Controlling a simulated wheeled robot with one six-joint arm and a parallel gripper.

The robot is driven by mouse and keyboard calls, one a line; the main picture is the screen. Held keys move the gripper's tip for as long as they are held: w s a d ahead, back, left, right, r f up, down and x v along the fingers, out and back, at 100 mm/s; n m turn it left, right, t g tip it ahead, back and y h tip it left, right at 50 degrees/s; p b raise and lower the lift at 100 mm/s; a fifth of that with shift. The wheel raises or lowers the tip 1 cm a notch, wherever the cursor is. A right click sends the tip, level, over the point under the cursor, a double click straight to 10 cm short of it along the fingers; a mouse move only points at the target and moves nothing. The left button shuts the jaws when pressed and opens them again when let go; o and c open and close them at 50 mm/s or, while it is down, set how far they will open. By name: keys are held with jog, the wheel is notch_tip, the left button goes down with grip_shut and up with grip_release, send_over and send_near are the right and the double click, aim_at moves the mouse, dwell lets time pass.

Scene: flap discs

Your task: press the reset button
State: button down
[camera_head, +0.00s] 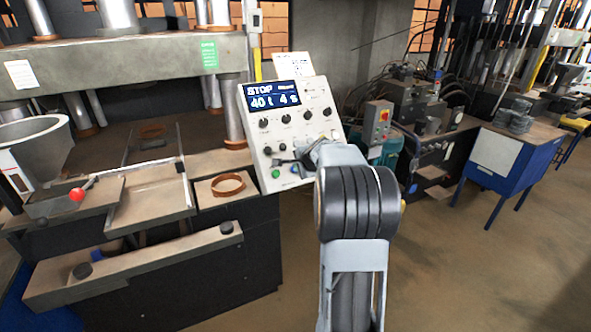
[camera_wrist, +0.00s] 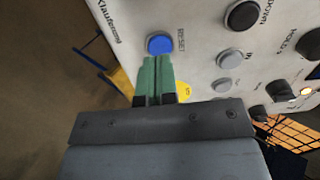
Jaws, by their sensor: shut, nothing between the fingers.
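The reset button (camera_wrist: 159,44) is a round blue button, with the word RESET printed beside it on the pale control panel (camera_wrist: 205,18). My gripper (camera_wrist: 155,62) shows in the wrist view with its two green fingers shut together and nothing between them. The fingertips lie right at the near edge of the blue button in the picture. I cannot tell whether they touch it. In the head view the control panel (camera_head: 317,96) stands tilted, with a lit display reading STOP. My arm covers its lower right part there.
A yellow round label (camera_wrist: 184,91) is partly hidden behind my fingers. A press bench with a brown ring (camera_head: 228,186) stands left of the panel. The floor at right is open.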

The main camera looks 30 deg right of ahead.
jog(key=shift+b+x, duration=0.3)
jog(key=shift+x, duration=1.05)
dwell(0.7)
jog(key=shift+s, duration=0.15)
jog(key=v, duration=0.7)
jog(key=shift+s+r+p, duration=0.25)
jog(key=shift+r+p, duration=0.05)
jog(key=shift+r, duration=0.05)
dwell(0.5)
